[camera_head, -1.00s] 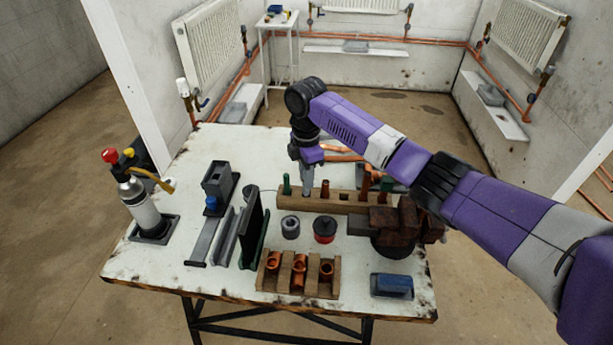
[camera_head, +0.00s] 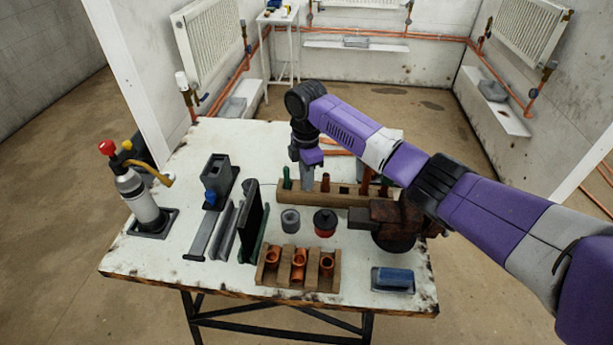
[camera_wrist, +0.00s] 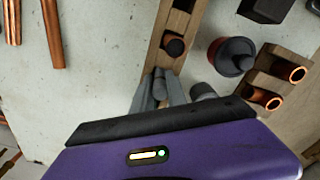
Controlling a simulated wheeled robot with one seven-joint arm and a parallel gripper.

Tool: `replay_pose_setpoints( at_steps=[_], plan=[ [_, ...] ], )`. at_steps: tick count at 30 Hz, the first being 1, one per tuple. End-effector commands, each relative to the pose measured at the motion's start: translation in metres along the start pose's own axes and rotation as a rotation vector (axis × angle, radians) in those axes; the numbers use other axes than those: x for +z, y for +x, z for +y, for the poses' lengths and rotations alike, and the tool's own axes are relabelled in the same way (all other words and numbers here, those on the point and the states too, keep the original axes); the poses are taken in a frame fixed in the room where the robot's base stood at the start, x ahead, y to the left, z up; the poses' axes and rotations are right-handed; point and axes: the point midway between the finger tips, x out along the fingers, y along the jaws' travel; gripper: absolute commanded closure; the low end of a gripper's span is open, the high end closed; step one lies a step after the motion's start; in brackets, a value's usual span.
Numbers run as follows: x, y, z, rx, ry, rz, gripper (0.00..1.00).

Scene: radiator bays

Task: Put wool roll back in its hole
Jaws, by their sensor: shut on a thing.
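The wool roll is a small grey cylinder (camera_wrist: 160,84) between the fingertips of my gripper (camera_wrist: 160,92) in the wrist view. My gripper is shut on it. In the head view my gripper (camera_head: 307,181) points down at the left part of the long wooden block (camera_head: 335,197), with the fingertips at the block. The block also shows in the wrist view (camera_wrist: 180,22). The roll's lower end and the hole under it are hidden by the fingers, so I cannot tell whether the roll is inside the hole.
A green peg (camera_head: 287,178) and a copper piece (camera_head: 325,182) stand in the block close beside my fingers. A grey ring (camera_head: 290,221), a red-and-black pot (camera_head: 325,223) and a wooden rack (camera_head: 265,275) of copper fittings are in front. A dark upright plate (camera_head: 250,222) stands left.

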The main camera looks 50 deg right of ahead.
Motion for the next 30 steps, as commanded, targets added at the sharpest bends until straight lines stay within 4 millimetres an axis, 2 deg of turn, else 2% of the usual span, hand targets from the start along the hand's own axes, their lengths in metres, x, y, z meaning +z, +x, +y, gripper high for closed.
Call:
replay_pose_setpoints(
  at_steps=[4,12,13,16,25,30],
  plan=[
    [-0.0004,0.006,-0.0005,-0.001,-0.001,0.0,1.0],
    [0.0,0.0057,-0.0002,0.0,0.0,-0.001,1.0],
    [0.0,0.0057,-0.0002,0.0,0.0,-0.001,0.76],
    [0.0,0.0057,-0.0002,0.0,0.0,-0.001,0.57],
    [0.0,0.0053,-0.0002,0.0,0.0,-0.001,0.57],
    [-0.0001,-0.0023,-0.0001,0.0,0.0,-0.001,0.57]
  ],
)
